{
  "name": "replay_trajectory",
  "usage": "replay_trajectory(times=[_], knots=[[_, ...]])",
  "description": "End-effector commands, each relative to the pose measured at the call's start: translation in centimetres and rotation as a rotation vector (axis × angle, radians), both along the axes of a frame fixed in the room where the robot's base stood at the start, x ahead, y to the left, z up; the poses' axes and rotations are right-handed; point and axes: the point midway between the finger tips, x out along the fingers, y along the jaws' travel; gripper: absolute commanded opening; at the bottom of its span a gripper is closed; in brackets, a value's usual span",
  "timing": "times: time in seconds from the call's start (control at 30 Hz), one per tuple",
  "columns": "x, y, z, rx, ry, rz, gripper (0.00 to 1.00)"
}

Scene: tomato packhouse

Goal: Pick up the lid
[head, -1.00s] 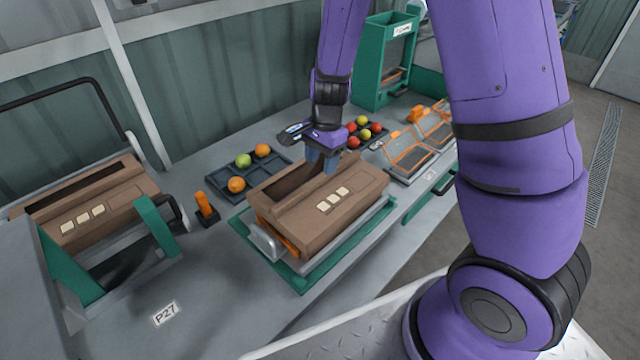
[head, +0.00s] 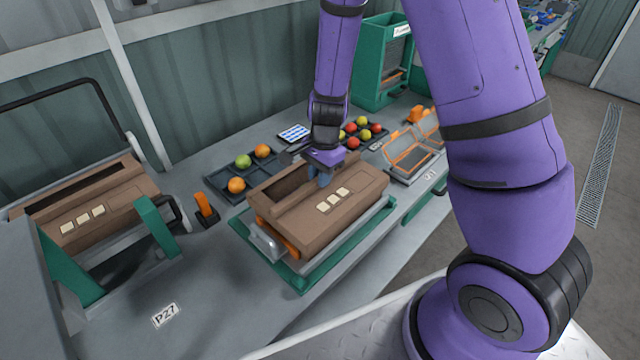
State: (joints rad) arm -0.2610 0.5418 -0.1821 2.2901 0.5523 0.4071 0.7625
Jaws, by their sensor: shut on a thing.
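A brown carton (head: 300,237) stands in the middle of the bench with its brown lid (head: 357,187) on top. The lid has a long dark opening along its far side and three cream patches on its near side. My gripper (head: 321,181) is over the middle of the lid, pointing down, with its blue-grey fingers at the edge beside the opening. It is shut on the lid. The fingertips are partly hidden, and I cannot tell whether the lid is lifted at all.
The carton rests on a green-edged tray (head: 302,283). A similar brown piece (head: 92,196) leans in a green rack at left. Trays of tomatoes (head: 236,185) lie behind, with orange-framed trays (head: 411,158) at right. Bare bench lies near the P27 label (head: 165,315).

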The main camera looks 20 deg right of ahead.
Motion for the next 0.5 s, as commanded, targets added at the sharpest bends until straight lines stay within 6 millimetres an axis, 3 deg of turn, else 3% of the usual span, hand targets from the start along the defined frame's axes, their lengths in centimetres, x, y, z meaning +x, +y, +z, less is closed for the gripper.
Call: replay_trajectory(times=[0.27, 0.5], knots=[[0.1, 0.1, 1.0, 0.001, -0.002, 0.003, 0.0], [0.1, 0.1, 5.0, 0.001, -0.005, 0.003, 0.0]])
